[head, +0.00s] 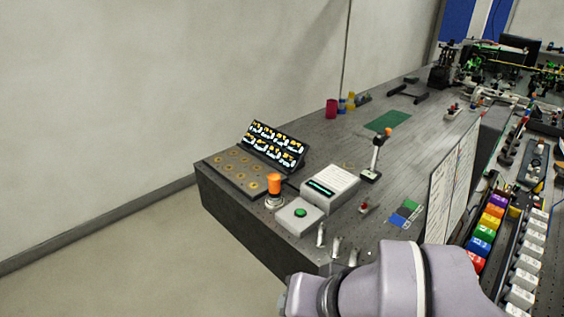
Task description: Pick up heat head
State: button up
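An orange cylinder (275,184) stands upright on a round metallic base near the front left of the dark bench; it may be the heat head, but I cannot tell for sure. A small black stand with an orange tip (376,157) is further back to the right. My lilac-grey arm shows at the bottom right, in front of the bench's near edge. My gripper's fingers do not show, so whether it is open or shut is hidden.
Beside the orange cylinder are a white box with a green button (299,214), a white display unit (329,188) and a lit panel (273,146). A white upright board (455,180) and colored blocks stand at right. The bench (330,145) has bare surface behind the display unit.

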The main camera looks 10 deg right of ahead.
aim_at(274, 196)
jog(key=i+u, duration=0.85)
jog(key=k, duration=0.1)
